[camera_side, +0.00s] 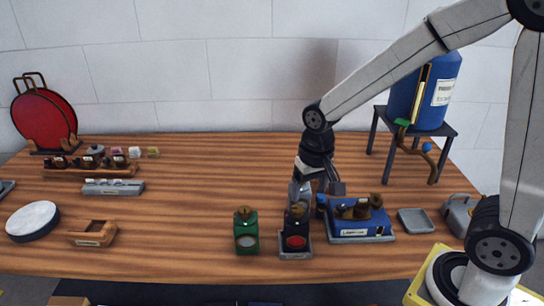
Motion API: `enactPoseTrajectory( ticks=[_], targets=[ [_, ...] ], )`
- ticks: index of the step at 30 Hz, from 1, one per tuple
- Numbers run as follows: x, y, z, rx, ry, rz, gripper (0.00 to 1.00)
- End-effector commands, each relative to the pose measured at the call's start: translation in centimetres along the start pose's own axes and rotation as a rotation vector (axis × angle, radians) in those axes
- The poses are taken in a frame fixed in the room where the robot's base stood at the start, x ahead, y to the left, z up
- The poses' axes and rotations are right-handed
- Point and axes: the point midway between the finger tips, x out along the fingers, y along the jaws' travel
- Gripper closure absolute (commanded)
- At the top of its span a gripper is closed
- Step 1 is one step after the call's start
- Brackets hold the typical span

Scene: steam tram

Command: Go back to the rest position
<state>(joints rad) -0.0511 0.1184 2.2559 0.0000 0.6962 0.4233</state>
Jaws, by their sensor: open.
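My gripper (317,186) is over the front middle of the wooden table, pointing down. Its fingers are apart, just above and behind a black lamp with a red lens (296,243). The lamp stands upright on a grey base plate (296,256). I cannot tell whether the fingers touch the lamp's top, as they overlap it in this view. No object shows held between them.
A green lamp (246,232) stands just left of the black one. A blue tray (358,229) with brown items is close on the right, beside a grey dish (416,221). A blue drum (424,95) on a stand (446,131) is behind right. The table's middle (210,180) is clear.

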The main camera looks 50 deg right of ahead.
Motion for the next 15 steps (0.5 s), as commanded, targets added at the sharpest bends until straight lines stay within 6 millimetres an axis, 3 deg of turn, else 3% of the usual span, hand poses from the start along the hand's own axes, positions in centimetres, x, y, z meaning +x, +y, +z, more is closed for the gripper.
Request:
enactPoseTrajectory(
  ticks=[9,15],
  targets=[
    [2.4,3.0,3.7,-0.288,0.123,-0.027,0.19],
    [3.0,3.7,4.7,-0.368,0.158,-0.026,0.19]
  ],
)
